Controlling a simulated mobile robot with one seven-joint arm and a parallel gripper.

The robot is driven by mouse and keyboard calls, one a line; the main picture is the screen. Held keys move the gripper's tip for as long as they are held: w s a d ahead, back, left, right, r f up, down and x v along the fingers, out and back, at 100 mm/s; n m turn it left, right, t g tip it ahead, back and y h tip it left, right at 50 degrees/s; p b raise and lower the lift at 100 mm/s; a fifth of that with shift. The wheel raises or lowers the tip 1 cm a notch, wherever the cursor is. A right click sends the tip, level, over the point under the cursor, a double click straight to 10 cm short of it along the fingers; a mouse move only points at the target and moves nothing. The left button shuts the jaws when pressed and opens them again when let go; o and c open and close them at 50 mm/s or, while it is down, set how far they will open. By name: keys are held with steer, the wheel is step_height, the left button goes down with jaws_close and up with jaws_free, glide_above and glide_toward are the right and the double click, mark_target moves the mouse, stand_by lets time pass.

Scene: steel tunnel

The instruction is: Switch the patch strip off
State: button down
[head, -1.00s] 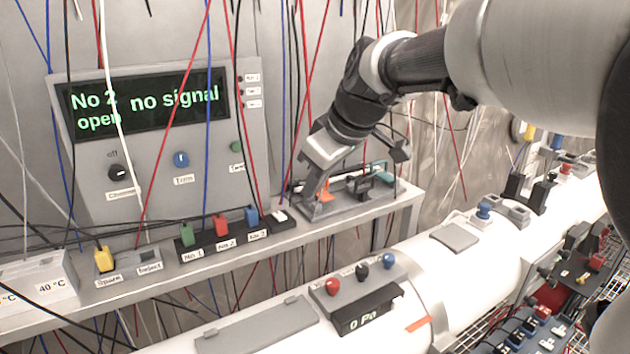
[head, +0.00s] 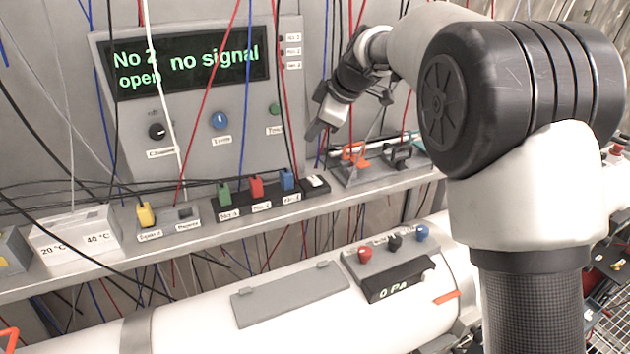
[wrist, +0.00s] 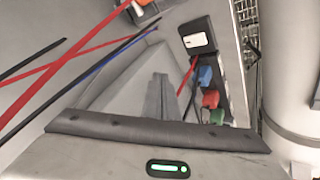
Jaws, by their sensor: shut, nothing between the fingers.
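The patch strip (head: 240,211) is a black bar on the shelf below the display. It carries a green plug (head: 224,194), a red plug (head: 256,187) and a blue plug (head: 287,179), and a white rocker switch (head: 314,183) at its right end. In the wrist view the white switch (wrist: 196,41) shows at the upper right, with the plugs below it. Which way the rocker is tipped I cannot tell. My gripper (head: 314,132) is shut and empty, above the switch end of the strip and apart from it. Its fingers (wrist: 159,95) also show in the wrist view.
The display panel (head: 190,72) reads "No 2 open" and "no signal". Hanging red, black, blue and white cables cross the space before the wall. A tray with orange and black handles (head: 372,165) stands right of the strip. A yellow plug (head: 146,214) stands left.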

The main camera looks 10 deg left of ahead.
steer(key=b, duration=0.6)
glide_above(313, 180)
steer(key=f, duration=0.7)
steer(key=shift+d+f, duration=0.3)
steer(key=shift+f, duration=0.05)
steer(key=shift+d+f+b, duration=0.1)
steer(key=shift+f+b, duration=0.4)
stand_by(0.7)
steer(key=shift+s+f+b, duration=0.1)
steer(key=shift+f+b, duration=0.35)
steer(key=shift+b, duration=0.2)
steer(key=shift+s+d+f+b, duration=0.2)
steer(key=shift+s+f+b, duration=0.05)
steer(key=shift+f+b, duration=0.45)
stand_by(0.5)
steer(key=shift+w+a+r+p, duration=0.1)
steer(key=shift+w+r+p, duration=0.1)
steer(key=shift+r+p, duration=0.2)
stand_by(0.3)
steer(key=shift+r, duration=0.15)
